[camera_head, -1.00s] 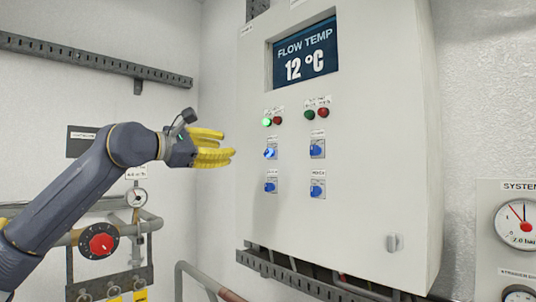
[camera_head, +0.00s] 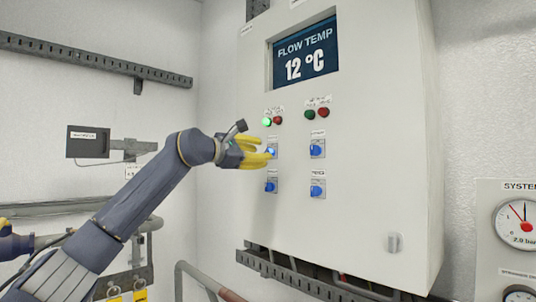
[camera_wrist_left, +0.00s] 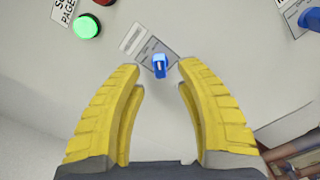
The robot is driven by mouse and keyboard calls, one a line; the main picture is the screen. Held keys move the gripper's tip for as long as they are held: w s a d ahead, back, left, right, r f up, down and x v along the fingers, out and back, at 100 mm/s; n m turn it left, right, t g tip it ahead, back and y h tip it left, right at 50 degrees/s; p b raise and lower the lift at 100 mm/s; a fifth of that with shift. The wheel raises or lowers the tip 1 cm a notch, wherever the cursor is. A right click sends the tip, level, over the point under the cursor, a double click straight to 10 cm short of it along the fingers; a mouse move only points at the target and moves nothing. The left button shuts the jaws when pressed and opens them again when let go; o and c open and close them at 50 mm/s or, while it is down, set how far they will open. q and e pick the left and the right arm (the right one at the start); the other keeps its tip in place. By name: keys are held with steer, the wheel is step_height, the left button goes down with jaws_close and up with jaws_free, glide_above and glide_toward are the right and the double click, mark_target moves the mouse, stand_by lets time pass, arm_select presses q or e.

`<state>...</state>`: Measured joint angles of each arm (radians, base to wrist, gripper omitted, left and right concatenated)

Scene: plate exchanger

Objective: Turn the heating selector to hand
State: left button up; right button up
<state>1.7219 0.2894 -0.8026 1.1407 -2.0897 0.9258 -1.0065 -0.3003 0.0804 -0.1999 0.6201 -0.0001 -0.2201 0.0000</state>
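A white control panel (camera_head: 370,180) carries several blue selector knobs, each on a small grey plate. In the left wrist view that blue selector (camera_wrist_left: 160,66) sits centred just beyond the two yellow fingers (camera_wrist_left: 159,75). The fingers are spread apart with nothing between them, and I see no contact with the knob. The label by this selector is too small to read, so I cannot tell which selector is for heating.
The display (camera_head: 304,54) reads FLOW TEMP 12 °C. A lit green lamp (camera_head: 266,122) and a red one (camera_head: 278,120) are above the selector. Other blue selectors are below (camera_head: 271,187) and to the right (camera_head: 317,149). Pipes (camera_head: 200,282) run below left.

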mark_target(268, 149)
arm_select(q)
steer(key=shift+x, duration=1.85)
jaws_close()
